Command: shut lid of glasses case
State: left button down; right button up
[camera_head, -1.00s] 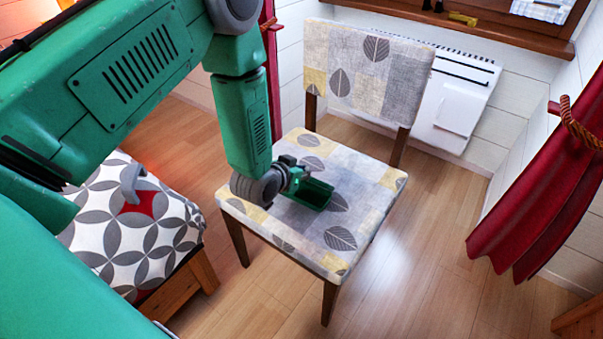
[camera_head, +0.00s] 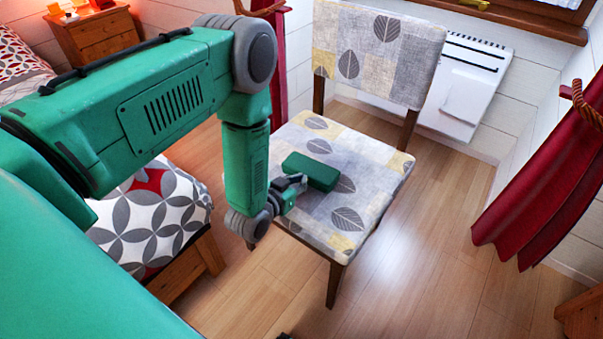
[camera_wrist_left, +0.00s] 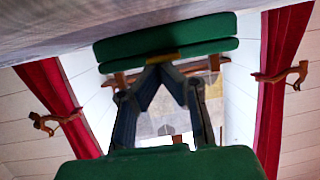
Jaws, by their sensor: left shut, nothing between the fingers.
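The dark green glasses case (camera_head: 312,171) lies on the patterned chair seat (camera_head: 350,205). Its lid looks down over the base, with a smooth closed top. In the left wrist view the case (camera_wrist_left: 165,36) shows two green halves meeting along a thin dark seam; I cannot tell if it is fully latched. My left gripper (camera_head: 299,183) is at the near left side of the case, low over the seat. Its fingers (camera_wrist_left: 166,68) are shut and empty, with the tips close to the case edge; touching or not is unclear. My right gripper is not in view.
The chair backrest (camera_head: 380,52) rises behind the case. A bed with a patterned cover (camera_head: 150,220) is at the left, a wooden nightstand (camera_head: 97,38) behind it. A red curtain (camera_head: 530,190) hangs at the right. Wooden floor (camera_head: 420,270) is clear in front.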

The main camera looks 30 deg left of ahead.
pick_arm(q)
jog(key=shift+s+f, duration=0.2)
jog(key=shift+f, duration=0.15)
jog(key=shift+d+f, duration=0.1)
jog(key=shift+f, duration=0.1)
jog(key=shift+w, duration=0.1)
